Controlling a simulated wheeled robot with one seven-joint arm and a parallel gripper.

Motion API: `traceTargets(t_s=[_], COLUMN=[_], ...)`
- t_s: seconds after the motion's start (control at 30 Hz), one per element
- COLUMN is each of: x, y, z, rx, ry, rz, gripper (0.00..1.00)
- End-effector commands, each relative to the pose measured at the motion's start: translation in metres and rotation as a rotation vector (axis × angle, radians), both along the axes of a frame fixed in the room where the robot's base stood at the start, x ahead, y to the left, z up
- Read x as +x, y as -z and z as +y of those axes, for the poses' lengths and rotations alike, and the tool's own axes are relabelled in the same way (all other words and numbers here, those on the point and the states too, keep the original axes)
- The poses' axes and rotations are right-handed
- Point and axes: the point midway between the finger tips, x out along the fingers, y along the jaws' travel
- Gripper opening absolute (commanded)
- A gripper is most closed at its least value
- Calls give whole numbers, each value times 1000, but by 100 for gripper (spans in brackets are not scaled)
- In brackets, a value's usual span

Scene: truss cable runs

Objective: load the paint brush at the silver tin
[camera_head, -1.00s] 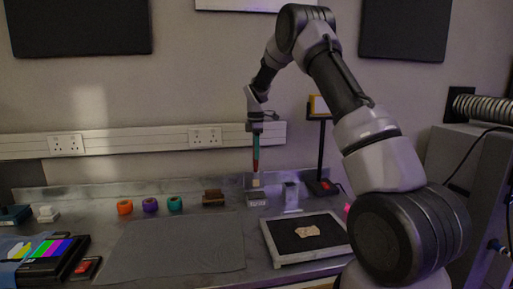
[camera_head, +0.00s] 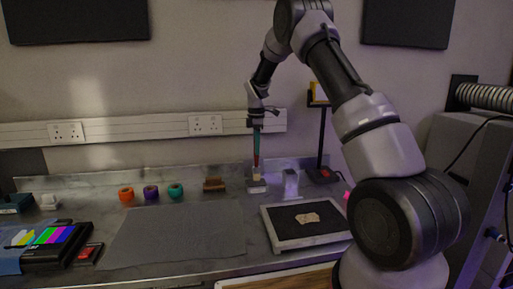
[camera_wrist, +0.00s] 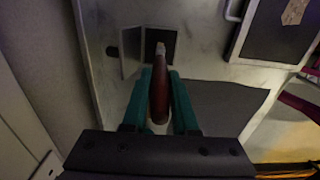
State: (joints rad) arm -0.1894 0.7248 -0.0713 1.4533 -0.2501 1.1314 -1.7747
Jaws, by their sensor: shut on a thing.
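My gripper (camera_head: 256,125) is shut on the paint brush (camera_head: 256,150), which hangs upright with its pale tip down. In the wrist view the brush's brown-red handle (camera_wrist: 160,92) sits between the teal fingers (camera_wrist: 158,112). The silver tin (camera_head: 257,188) is a small box at the back of the bench, directly below the brush. From the wrist its dark square opening (camera_wrist: 153,36) lies under the brush tip. I cannot tell whether the tip touches anything inside.
A silver upright block (camera_head: 290,184) stands just right of the tin, with a dark stand (camera_head: 322,140) beyond. A black-topped tray (camera_head: 292,232) is in front. Orange, purple and teal rings (camera_head: 175,191) and a brown block (camera_head: 213,185) are left. A grey mat (camera_head: 170,235) lies in front of them.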

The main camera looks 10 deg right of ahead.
Motion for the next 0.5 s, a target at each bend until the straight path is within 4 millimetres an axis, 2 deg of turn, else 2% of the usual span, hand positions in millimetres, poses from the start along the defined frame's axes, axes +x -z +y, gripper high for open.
traceTargets(t_s=[0.5], x=[0], y=[4], z=[0], rx=[0], ry=[0], rz=[0], gripper=[0])
